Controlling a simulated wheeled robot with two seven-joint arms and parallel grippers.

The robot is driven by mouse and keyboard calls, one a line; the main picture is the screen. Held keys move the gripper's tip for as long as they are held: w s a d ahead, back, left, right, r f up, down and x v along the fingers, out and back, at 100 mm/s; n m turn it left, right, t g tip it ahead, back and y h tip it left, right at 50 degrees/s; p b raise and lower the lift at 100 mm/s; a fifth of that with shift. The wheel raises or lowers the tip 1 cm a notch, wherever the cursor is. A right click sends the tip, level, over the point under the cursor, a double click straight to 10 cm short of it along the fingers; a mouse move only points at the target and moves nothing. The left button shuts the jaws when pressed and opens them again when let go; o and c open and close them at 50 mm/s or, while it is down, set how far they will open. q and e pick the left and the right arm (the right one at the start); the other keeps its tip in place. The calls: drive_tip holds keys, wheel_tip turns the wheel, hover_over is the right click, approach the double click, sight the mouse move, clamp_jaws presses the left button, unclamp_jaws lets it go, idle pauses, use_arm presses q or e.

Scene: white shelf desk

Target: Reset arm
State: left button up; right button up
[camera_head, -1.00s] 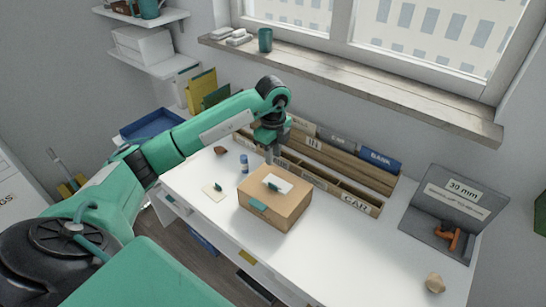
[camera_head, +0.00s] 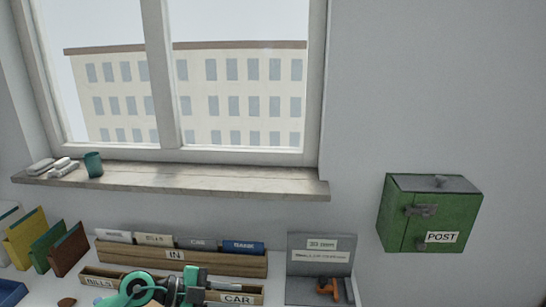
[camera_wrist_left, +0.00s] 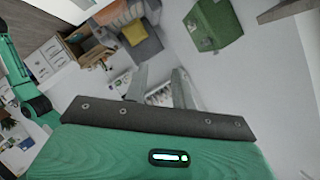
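My left gripper (camera_head: 203,278) is low in the head view, in front of the sorter, with a green and black wrist. In the left wrist view its two grey fingers (camera_wrist_left: 160,82) stand apart, with nothing held between them. The sorter (camera_head: 183,257) has an upper row with an IN label and a lower tray labelled BILLS and CAR. My wrist hides part of the lower tray. My right gripper is in neither view.
A green POST box (camera_head: 397,222) hangs on the wall at the right. A grey stand (camera_head: 319,258) with an orange-handled tool (camera_head: 327,287) is right of the sorter. A window sill (camera_head: 215,181) runs above, with a green cup (camera_head: 93,164) on it.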

use_arm(q)
wheel_tip(320, 180, up, 7)
drive_tip(key=d+n+t+h, duration=0.2)
drive_tip(key=n+t+h, duration=0.15)
drive_tip(key=t, duration=0.25)
drive_tip(key=a+n+t+y, duration=0.5)
drive_tip(key=n+t, duration=0.4)
drive_tip(key=t, duration=0.1)
drive_tip(key=s+a+f+n+g+y, duration=0.4)
drive_tip(key=s+a+f+n+y, duration=0.1)
drive_tip(key=a+f+n+y, duration=0.7)
drive_tip(key=s+d+f+m+g, duration=0.1)
drive_tip(key=s+f+g, duration=0.5)
drive_tip(key=s, duration=0.5)
drive_tip(key=s+d+f+m+g, duration=0.1)
drive_tip(key=s+d+f+g, duration=0.1)
drive_tip(key=s+f+g, duration=0.75)
wheel_tip(320, 180, down, 26)
drive_tip(key=s+t, duration=0.2)
drive_tip(key=t, duration=0.1)
drive_tip(key=s+a+f+g, duration=0.1)
drive_tip(key=s+a+f, duration=0.1)
drive_tip(key=s+f, duration=0.7)
drive_tip(key=s+a+f, duration=0.2)
drive_tip(key=s+f, duration=0.8)
drive_tip(key=f, duration=0.2)
drive_tip(key=shift+s+f+m+g, duration=0.25)
drive_tip(key=shift+f+m+g, duration=0.1)
drive_tip(key=shift+f, duration=0.05)
